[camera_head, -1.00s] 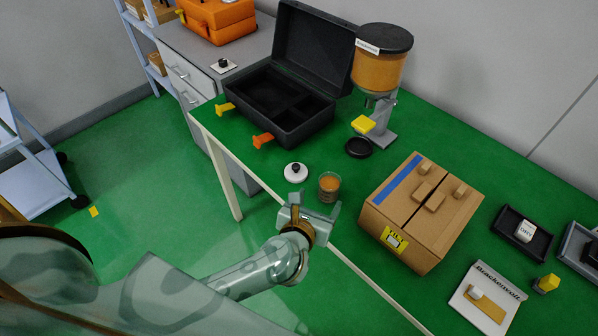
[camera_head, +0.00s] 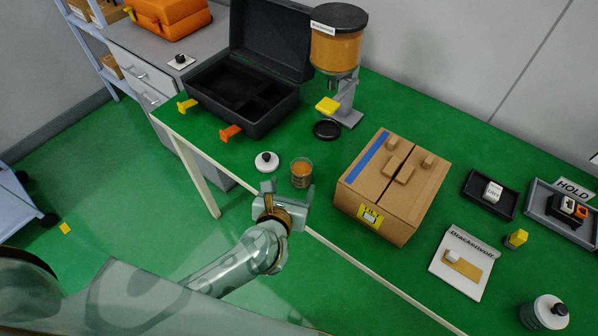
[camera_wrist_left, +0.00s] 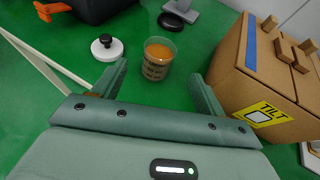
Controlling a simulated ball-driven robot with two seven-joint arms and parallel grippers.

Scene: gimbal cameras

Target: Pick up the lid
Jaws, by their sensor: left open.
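The lid (camera_head: 266,161) is a white disc with a black knob, flat on the green table near its front edge. It shows in the left wrist view (camera_wrist_left: 107,48) at upper left. A clear beaker (camera_head: 301,173) of orange contents stands just right of it, also in the wrist view (camera_wrist_left: 157,62). My left gripper (camera_head: 288,190) is open and empty at the table's front edge, on the near side of lid and beaker. In the wrist view its fingers (camera_wrist_left: 158,78) point toward the beaker, with the lid outside the left finger. My right gripper is out of view.
A cardboard box (camera_head: 395,190) stands close right of the gripper. Behind are an open black case (camera_head: 250,105), a dispenser (camera_head: 338,60) and a black disc (camera_head: 327,130). Some table left of the lid is clear.

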